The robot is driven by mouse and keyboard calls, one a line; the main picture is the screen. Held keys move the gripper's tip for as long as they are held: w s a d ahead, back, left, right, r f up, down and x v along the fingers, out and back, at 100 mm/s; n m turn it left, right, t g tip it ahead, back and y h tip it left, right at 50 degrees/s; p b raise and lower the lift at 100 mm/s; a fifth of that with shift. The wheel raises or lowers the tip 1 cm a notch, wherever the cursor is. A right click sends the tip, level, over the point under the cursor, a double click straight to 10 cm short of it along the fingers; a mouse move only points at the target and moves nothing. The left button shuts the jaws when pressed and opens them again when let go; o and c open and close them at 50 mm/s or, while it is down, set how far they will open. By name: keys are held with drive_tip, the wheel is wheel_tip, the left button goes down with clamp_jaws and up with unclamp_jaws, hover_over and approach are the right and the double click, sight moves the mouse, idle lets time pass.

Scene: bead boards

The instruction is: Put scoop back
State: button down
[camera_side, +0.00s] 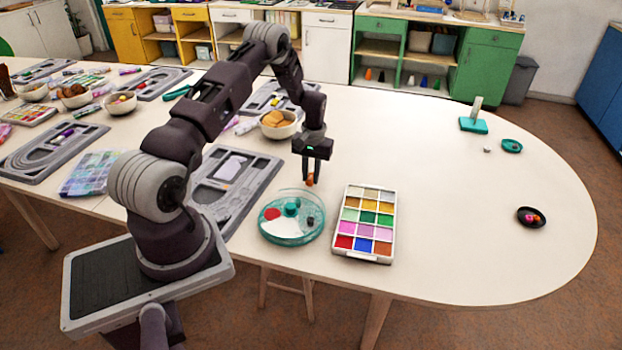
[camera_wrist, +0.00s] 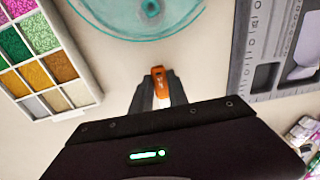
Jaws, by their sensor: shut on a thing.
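My gripper (camera_side: 310,170) is shut on an orange scoop (camera_side: 310,182), pointing down above the table. In the wrist view the orange scoop (camera_wrist: 158,73) shows between the fingertips (camera_wrist: 160,92); the rest of it is hidden by the fingers. The gripper is just behind a round teal dish (camera_side: 264,233) with a clear rim, holding a patch of red and a teal knob. Part of this dish also shows at the top of the wrist view (camera_wrist: 105,31).
A white bead tray (camera_side: 392,236) of many colours lies right of the dish. Grey bead boards (camera_side: 262,184) lie left, with a bowl of biscuits (camera_side: 278,132) behind. The right-centre table is clear.

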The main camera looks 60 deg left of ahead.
drive_tip(key=shift+f, duration=0.8)
drive_tip(key=c, duration=1.3)
unclamp_jaws()
drive_tip(key=shift+f, duration=0.1)
